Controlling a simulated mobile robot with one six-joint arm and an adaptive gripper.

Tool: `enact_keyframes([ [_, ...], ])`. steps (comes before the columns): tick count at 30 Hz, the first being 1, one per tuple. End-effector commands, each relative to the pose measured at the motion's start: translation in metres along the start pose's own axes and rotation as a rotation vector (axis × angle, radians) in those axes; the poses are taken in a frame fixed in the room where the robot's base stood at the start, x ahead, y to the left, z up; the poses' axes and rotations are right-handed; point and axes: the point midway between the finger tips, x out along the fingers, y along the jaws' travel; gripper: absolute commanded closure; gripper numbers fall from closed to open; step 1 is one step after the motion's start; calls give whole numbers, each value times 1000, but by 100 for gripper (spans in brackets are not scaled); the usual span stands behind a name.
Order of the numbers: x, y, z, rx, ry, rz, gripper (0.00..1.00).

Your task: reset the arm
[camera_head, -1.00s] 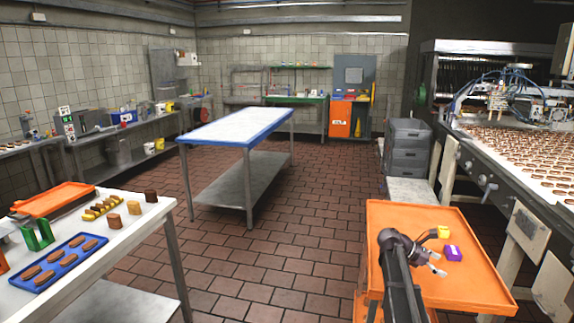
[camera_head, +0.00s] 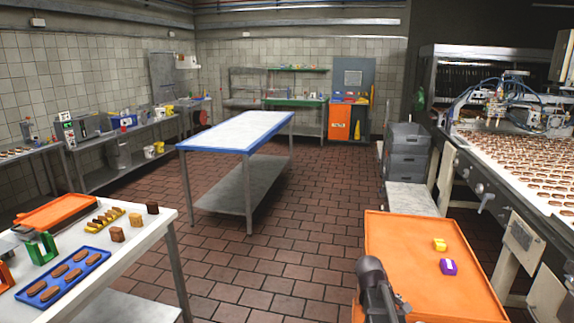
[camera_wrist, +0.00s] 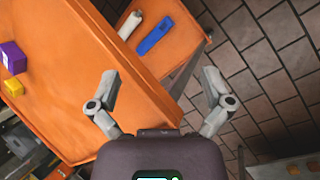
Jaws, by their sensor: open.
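My gripper (camera_wrist: 158,100) is open in the wrist view, its two fingers spread wide with nothing between them. It hangs over the edge of the orange tray table (camera_wrist: 85,75), apart from every object. In the head view my arm (camera_head: 377,285) is folded low at the near left edge of that orange top (camera_head: 400,235), and only a bit of the gripper shows there. A purple block (camera_head: 448,267) and a yellow block (camera_head: 439,244) lie on the orange top. In the wrist view the purple block (camera_wrist: 12,56) and yellow block (camera_wrist: 13,89) are at the far left.
A blue item (camera_wrist: 155,36) and a white item (camera_wrist: 130,25) lie on a lower orange surface. A conveyor (camera_head: 525,160) with sandwiches runs at the right. A white table (camera_head: 130,245) with a blue tray (camera_head: 65,277) stands at the left. The brick floor between is clear.

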Motion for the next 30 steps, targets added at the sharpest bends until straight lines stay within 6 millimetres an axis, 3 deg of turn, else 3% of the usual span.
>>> enact_keyframes([
  [1,-13,-18,8,55,35,-39,0],
  [6,-41,-73,15,265,130,-198,0],
  [13,-72,-127,23,477,183,-388,0],
  [18,-81,-142,24,539,189,-450,0],
  [30,-81,-143,23,548,189,-457,0],
])
